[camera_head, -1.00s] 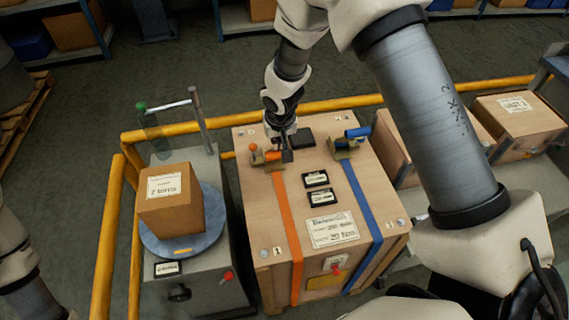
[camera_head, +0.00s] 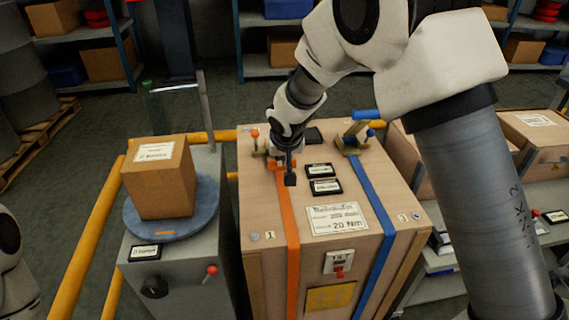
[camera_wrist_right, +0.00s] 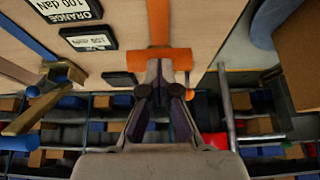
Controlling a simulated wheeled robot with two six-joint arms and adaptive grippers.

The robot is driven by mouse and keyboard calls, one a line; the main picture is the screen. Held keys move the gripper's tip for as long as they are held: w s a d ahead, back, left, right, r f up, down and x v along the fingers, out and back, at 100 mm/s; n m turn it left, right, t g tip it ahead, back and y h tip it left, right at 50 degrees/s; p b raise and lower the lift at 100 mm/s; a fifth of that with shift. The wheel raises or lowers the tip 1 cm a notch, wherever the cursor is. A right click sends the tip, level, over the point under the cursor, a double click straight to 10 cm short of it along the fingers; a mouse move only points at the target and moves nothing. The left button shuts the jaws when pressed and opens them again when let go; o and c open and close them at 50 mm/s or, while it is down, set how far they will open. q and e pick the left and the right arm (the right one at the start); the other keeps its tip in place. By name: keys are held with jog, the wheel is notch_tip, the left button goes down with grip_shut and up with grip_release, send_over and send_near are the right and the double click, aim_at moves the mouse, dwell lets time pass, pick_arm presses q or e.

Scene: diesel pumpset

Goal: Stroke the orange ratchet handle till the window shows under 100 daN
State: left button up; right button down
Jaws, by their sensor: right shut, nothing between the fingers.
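A wooden crate (camera_head: 350,245) carries an orange strap (camera_head: 290,235) and a blue strap (camera_head: 378,205). The orange ratchet handle (camera_head: 277,164) is at the strap's far end, partly hidden by my right gripper (camera_head: 290,180). In the right wrist view the orange handle (camera_wrist_right: 150,59) lies across the strap, right at the tips of my shut, empty right gripper (camera_wrist_right: 161,78). I cannot tell whether they touch. Two black display windows (camera_head: 319,170) sit between the straps. One, labelled ORANGE (camera_wrist_right: 68,10), shows in the wrist view; its number is cut off. My left gripper is out of view.
The blue ratchet (camera_head: 355,137) stands at the crate's back right. A grey stand with a turntable (camera_head: 160,222) and a small carton (camera_head: 158,180) is on the left. A yellow rail (camera_head: 90,235) runs alongside. More crates (camera_head: 535,140) stand on the right.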

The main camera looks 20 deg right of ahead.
jog(key=shift+s+f+b, duration=0.25)
jog(key=shift+f+b, duration=0.2)
jog(key=shift+f, duration=0.15)
jog(key=shift+s+f+b, duration=0.25)
jog(key=shift+f+b, duration=0.2)
jog(key=shift+f, duration=0.15)
jog(key=shift+s, duration=0.1)
jog(key=shift+r, duration=0.1)
jog(key=s+a+r+p, duration=0.2)
jog(key=s+r+p, duration=0.5)
jog(key=s+r, duration=0.1)
jog(key=shift+v, duration=0.8)
